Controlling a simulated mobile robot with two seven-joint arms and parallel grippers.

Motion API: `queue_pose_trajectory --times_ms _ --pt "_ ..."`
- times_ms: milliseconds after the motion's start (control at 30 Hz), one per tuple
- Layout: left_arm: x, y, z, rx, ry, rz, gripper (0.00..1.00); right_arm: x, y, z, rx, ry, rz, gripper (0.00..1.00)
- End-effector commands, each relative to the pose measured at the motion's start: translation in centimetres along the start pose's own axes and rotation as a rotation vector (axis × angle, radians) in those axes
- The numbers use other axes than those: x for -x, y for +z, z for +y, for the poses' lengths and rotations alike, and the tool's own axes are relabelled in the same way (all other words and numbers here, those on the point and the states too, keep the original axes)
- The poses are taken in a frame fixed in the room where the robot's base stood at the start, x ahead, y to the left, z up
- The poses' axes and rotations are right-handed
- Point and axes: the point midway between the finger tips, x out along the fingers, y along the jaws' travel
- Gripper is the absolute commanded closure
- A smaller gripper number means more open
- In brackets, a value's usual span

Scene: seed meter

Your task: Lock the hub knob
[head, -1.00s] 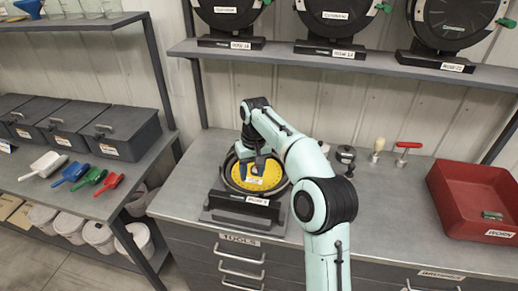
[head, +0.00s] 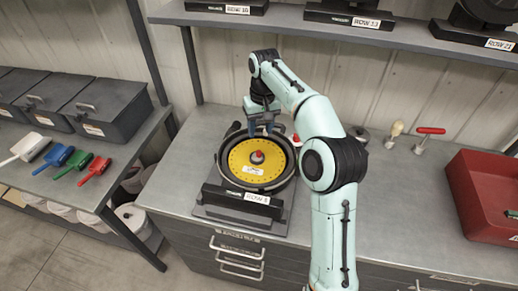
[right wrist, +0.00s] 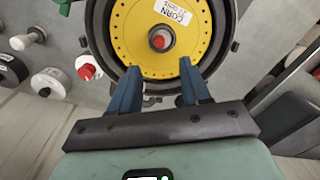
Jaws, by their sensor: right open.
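The seed meter (head: 284,183) lies on the grey bench with its yellow disc (head: 240,158) facing up. The red hub knob (head: 257,155) stands at the disc's centre, uncovered. In the right wrist view the red knob (right wrist: 158,42) sits in a dark ring, and the yellow disc (right wrist: 130,30) bears a CORN label. My right gripper (head: 264,128) is above the far rim of the meter, apart from the knob. In the right wrist view its blue fingers (right wrist: 158,70) are open and empty, pointing toward the knob. Whether the knob is locked cannot be told.
Coloured scoops (head: 75,163) lie on the left shelf. A shelf above holds more meters. The bench right of my arm has free room.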

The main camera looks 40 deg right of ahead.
Motion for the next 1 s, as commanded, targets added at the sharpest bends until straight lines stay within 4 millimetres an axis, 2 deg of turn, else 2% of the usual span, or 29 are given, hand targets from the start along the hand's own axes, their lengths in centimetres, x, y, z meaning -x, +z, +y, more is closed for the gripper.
queue_pose_trajectory --times_ms 33,100,300,400,600,867,933,1000 --pt "-0.9 0.8 -0.6 0.004 -0.004 -0.010 0.57 -1.9 0.3 0.1 0.000 0.002 -0.009 0.53" --pt "-1.5 1.2 -1.0 0.006 -0.005 -0.016 0.57 -3.5 0.3 0.1 0.001 0.002 -0.009 0.53" --pt "-2.6 2.0 -1.6 0.009 -0.009 -0.026 0.57 -7.2 0.2 0.1 0.000 0.001 -0.006 0.53" --pt "-2.9 2.2 -1.8 0.010 -0.010 -0.028 0.57 -8.3 0.1 0.1 -0.001 0.001 -0.004 0.53" --pt "-3.1 2.3 -1.9 0.010 -0.010 -0.030 0.57 -9.5 0.1 0.0 0.000 0.000 -0.001 0.53" --pt "-3.1 2.3 -1.9 0.010 -0.010 -0.029 0.57 -9.6 0.0 0.0 0.000 0.000 0.000 0.53" --pt "-3.1 2.3 -1.9 0.010 -0.010 -0.029 0.57 -9.6 0.0 0.0 0.000 0.000 0.000 0.69" --pt "-3.1 2.3 -1.9 0.010 -0.010 -0.029 0.57 -9.5 0.0 0.0 0.000 0.000 0.000 0.92"
